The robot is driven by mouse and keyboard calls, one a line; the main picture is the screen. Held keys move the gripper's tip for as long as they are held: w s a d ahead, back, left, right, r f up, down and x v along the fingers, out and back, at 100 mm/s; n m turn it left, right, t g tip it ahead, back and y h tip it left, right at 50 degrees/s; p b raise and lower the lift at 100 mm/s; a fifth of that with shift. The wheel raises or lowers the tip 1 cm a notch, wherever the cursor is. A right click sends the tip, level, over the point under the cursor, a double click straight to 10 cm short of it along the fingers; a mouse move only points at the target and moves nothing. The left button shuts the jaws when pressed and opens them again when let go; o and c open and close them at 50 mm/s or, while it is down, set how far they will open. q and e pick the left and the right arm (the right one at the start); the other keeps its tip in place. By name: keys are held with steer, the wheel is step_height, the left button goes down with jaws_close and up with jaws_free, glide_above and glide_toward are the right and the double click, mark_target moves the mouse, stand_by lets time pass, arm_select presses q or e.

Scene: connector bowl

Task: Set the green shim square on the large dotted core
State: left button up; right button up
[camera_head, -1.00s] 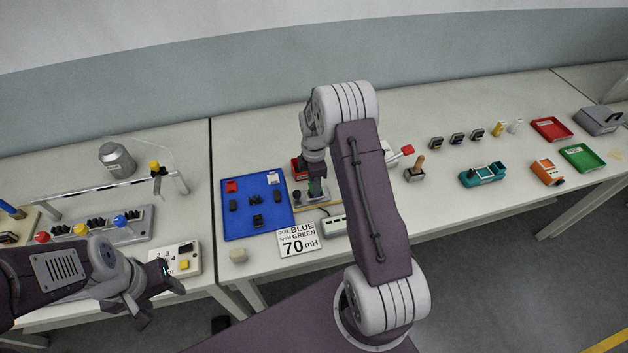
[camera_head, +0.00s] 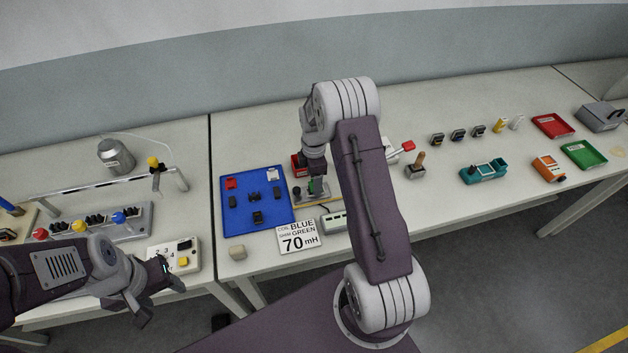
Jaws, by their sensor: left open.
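My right gripper (camera_head: 316,190) points down over a small pale fixture (camera_head: 312,200) right of the blue tray. A little green shows at its fingers, possibly the green shim (camera_head: 312,186). It is too small to tell whether the fingers are shut on it. The large dotted core cannot be made out; the gripper and my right forearm cover part of this spot. My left gripper (camera_head: 160,292) is open and empty, near the front edge of the left table.
The blue tray (camera_head: 236,225) holds several small dark, red and white parts. A card (camera_head: 299,238) reads coil blue, shim green, 70 mH. A red block (camera_head: 297,166) stands behind the fixture. A keypad box (camera_head: 172,256) sits close to my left gripper. Bare table lies behind the tray.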

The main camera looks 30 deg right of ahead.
step_height(320, 180, up, 8)
steer(key=shift+b, duration=0.4)
steer(key=s+a+r+t, duration=0.1)
steer(key=s+a+r, duration=0.45)
steer(key=a, duration=0.25)
steer(key=s+a+f+m, duration=0.1)
steer(key=s+f+m, duration=0.1)
steer(key=s+m, duration=0.4)
steer(key=s+a+f+m, duration=0.1)
steer(key=s+f+m, duration=0.2)
steer(key=s+m, duration=0.4)
steer(key=m, duration=0.2)
steer(key=shift+a+m, duration=0.3)
steer(key=shift+a, duration=0.05)
